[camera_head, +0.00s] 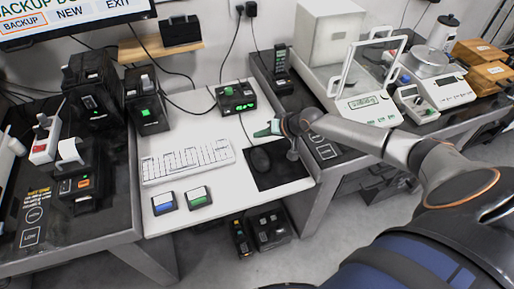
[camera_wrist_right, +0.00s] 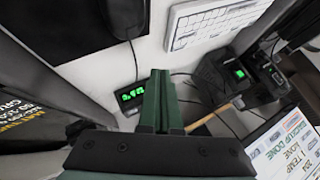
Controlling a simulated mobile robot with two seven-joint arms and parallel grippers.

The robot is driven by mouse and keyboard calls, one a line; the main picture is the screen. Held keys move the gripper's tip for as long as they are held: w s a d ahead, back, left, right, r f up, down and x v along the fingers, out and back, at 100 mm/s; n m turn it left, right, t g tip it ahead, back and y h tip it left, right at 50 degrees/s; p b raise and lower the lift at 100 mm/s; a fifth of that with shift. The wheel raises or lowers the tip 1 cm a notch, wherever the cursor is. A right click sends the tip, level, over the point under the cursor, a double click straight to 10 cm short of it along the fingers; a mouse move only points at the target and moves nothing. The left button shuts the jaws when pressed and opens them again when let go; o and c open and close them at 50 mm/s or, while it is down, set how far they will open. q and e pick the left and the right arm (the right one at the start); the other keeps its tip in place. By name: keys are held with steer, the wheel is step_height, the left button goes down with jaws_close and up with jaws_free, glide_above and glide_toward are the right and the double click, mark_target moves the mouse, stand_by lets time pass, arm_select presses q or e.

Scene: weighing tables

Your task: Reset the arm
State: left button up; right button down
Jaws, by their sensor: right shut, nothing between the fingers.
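My right arm comes in from the right in the head view. Its gripper (camera_head: 266,131) has green fingers that point left, above the white desk beside the black mouse pad (camera_head: 282,176) and mouse (camera_head: 260,160). In the right wrist view the green fingers (camera_wrist_right: 160,98) are together with nothing between them. My left gripper is in neither view.
A white keyboard (camera_head: 187,162) and two small blue and green pads lie on the desk. A black box with a green display (camera_head: 236,98) stands behind the gripper. Balances (camera_head: 432,85) fill the right table; printers (camera_head: 92,88) stand at left. A monitor (camera_head: 70,15) hangs above.

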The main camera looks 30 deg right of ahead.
steer(key=shift+a+f, duration=0.1)
steer(key=s+a+f, duration=0.1)
steer(key=a, duration=0.1)
steer(key=s+a+f+n, duration=0.1)
steer(key=s+a+f, duration=0.1)
steer(key=a, duration=0.1)
steer(key=s+a+f+n+y, duration=0.1)
steer(key=a, duration=0.1)
steer(key=shift+s+a+f+g, duration=0.25)
steer(key=shift+s+f+g, duration=0.05)
steer(key=shift+f, duration=0.05)
steer(key=s+a+f+n, duration=0.1)
steer(key=s+a, duration=0.2)
steer(key=s+a+f+n, duration=0.1)
steer(key=s+a, duration=0.1)
steer(key=a, duration=0.1)
steer(key=s+a+f+y, duration=0.1)
steer(key=s+a, duration=0.2)
steer(key=shift+s+a+f+n, duration=0.25)
steer(key=shift+s+f+n, duration=0.1)
steer(key=shift+f+n, duration=0.05)
steer(key=s+n+t+h, duration=0.1)
steer(key=s+h, duration=0.2)
steer(key=s, duration=0.9)
steer(key=shift+s+a+f+n, duration=0.2)
steer(key=shift+s+f+n, duration=0.05)
steer(key=shift+s+n, duration=0.15)
stand_by(1.1)
